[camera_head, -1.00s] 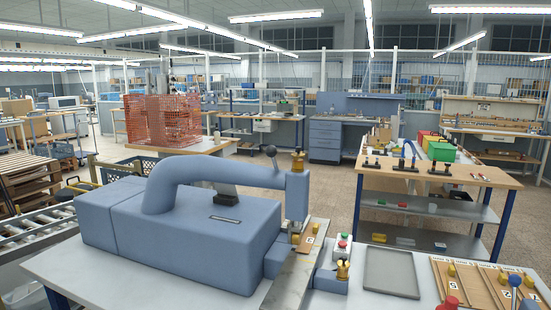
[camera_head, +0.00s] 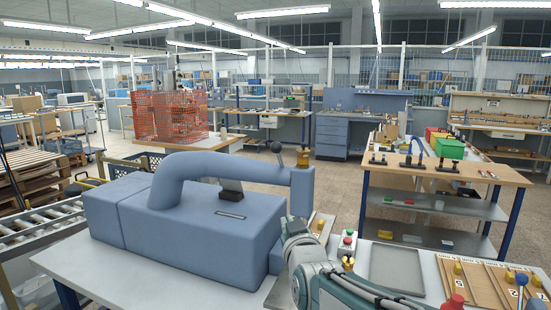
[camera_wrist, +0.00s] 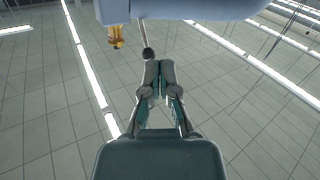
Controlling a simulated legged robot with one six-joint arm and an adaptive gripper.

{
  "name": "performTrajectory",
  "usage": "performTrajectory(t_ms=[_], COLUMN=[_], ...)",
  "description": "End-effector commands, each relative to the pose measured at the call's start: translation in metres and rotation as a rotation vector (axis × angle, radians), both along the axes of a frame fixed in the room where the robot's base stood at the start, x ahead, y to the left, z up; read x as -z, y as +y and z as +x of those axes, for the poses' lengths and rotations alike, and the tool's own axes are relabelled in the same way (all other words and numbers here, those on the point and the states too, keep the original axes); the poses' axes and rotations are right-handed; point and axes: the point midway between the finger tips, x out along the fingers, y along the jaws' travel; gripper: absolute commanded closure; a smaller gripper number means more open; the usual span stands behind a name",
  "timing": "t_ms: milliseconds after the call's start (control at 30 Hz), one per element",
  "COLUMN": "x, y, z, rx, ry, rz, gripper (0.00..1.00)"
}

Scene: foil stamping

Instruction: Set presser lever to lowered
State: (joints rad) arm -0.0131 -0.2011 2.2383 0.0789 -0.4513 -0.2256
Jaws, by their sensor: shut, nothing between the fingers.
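The presser lever is a thin rod with a dark ball knob (camera_head: 276,147) on the blue stamping machine (camera_head: 200,220). In the head view it stands up from the machine's arm near the head, leaning slightly left. In the head view my arm rises in front of the machine head, and my fingertips cannot be made out.
A brass fitting (camera_head: 303,156) sits on the machine head. A button box (camera_head: 347,244), a grey tray (camera_head: 396,272) and a wooden board with numbered pieces (camera_head: 485,283) are to the right on the table. Behind stands a wooden-topped bench (camera_head: 440,176).

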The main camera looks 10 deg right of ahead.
Motion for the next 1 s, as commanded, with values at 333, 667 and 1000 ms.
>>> performTrajectory(t_ms=[333,667,1000], x=[-0.037,-0.041,-0.053], y=[-0.007,-0.007,-0.01], z=[0.045,0.045,0.075], rx=[0.063,0.069,0.07], ry=[-0.383,-0.414,-0.413], rz=[-0.073,-0.079,-0.079], gripper=[1.0,1.0,1.0])
